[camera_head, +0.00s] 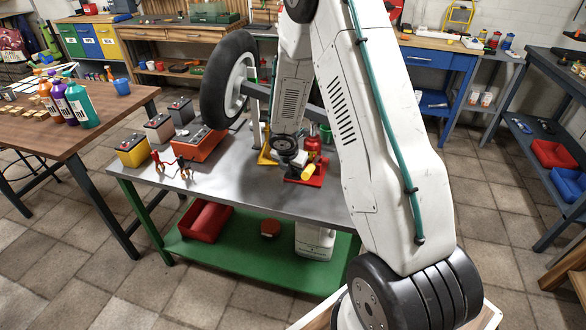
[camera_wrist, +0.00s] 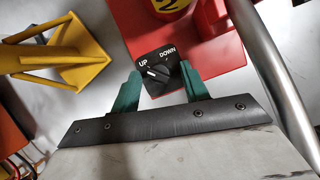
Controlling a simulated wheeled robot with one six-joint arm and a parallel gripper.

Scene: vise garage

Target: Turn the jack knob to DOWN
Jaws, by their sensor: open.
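The jack knob (camera_wrist: 158,73) is a black dial with a white mark, on a black plate with UP at left and DOWN at right. The mark looks turned toward the UP side. The plate sits on the edge of the red jack (camera_wrist: 215,55). My gripper (camera_wrist: 160,83) has its green fingertips apart, one on each side of the knob plate; I cannot tell whether they touch it. In the head view, the red jack (camera_head: 318,177) with a yellow part stands on the grey workbench (camera_head: 240,185), below my wrist, which hides the knob and fingers.
A yellow stand (camera_wrist: 62,55) is left of the jack, and a grey metal bar (camera_wrist: 275,85) runs along its right. The bench front is mostly clear.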

